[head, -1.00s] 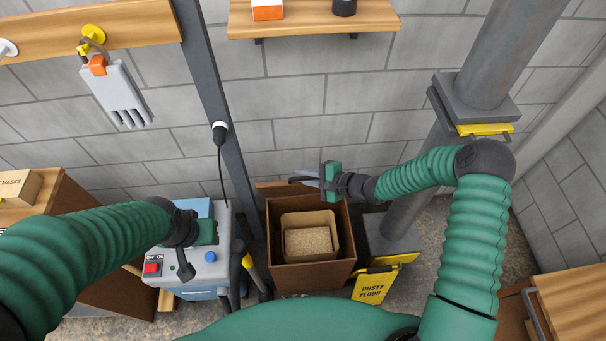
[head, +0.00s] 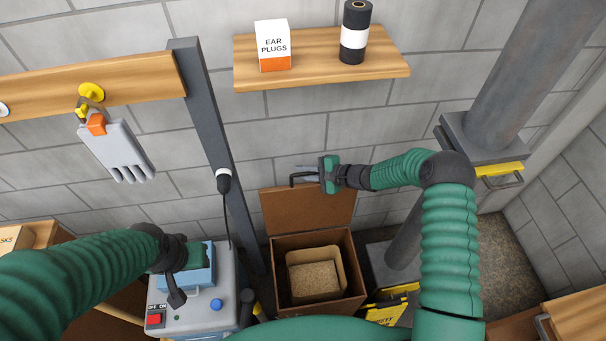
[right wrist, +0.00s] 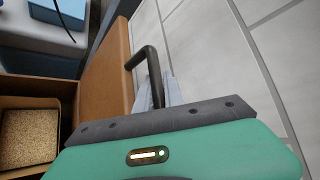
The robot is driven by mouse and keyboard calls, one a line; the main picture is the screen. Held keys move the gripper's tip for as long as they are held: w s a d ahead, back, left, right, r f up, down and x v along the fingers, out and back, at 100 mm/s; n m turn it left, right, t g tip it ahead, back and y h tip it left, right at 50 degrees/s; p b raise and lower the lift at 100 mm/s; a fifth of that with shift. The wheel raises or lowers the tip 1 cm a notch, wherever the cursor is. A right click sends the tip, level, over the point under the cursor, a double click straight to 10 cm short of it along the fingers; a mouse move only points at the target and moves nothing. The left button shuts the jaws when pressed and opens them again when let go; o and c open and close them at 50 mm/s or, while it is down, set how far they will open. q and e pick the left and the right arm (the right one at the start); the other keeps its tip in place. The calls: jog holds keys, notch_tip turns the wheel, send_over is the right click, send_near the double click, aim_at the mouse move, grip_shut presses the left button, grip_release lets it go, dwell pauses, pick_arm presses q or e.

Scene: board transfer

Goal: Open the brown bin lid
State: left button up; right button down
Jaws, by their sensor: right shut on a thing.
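The brown bin (head: 318,309) stands on the floor at the lower middle of the head view. Its lid (head: 308,211) is swung up and stands nearly upright at the bin's back, near the wall. The lid also shows in the right wrist view (right wrist: 108,75), with a dark bent handle (right wrist: 145,58) on it. My right gripper (head: 306,173) is at the lid's top edge, shut on the handle. Its fingers (right wrist: 170,92) partly hide behind the handle. My left gripper (head: 188,256) is over the grey and blue machine; its jaws are not clear.
An open inner box with grainy tan contents (head: 316,278) sits inside the bin. A grey post (head: 208,130) is left of the lid, and a thick pipe (head: 510,80) is to the right. A wooden shelf (head: 320,72) with ear plugs and a black roll is above.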

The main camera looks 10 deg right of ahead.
jog(key=shift+s+f, duration=0.35)
jog(key=shift+f, duration=0.2)
jog(key=c, duration=1.8)
grip_release()
jog(key=shift+o, duration=0.4)
jog(key=shift+w, duration=0.2)
jog(key=v, duration=1.7)
jog(key=shift+w, duration=0.25)
jog(key=shift+w+d+r, duration=0.1)
jog(key=shift+r, duration=0.05)
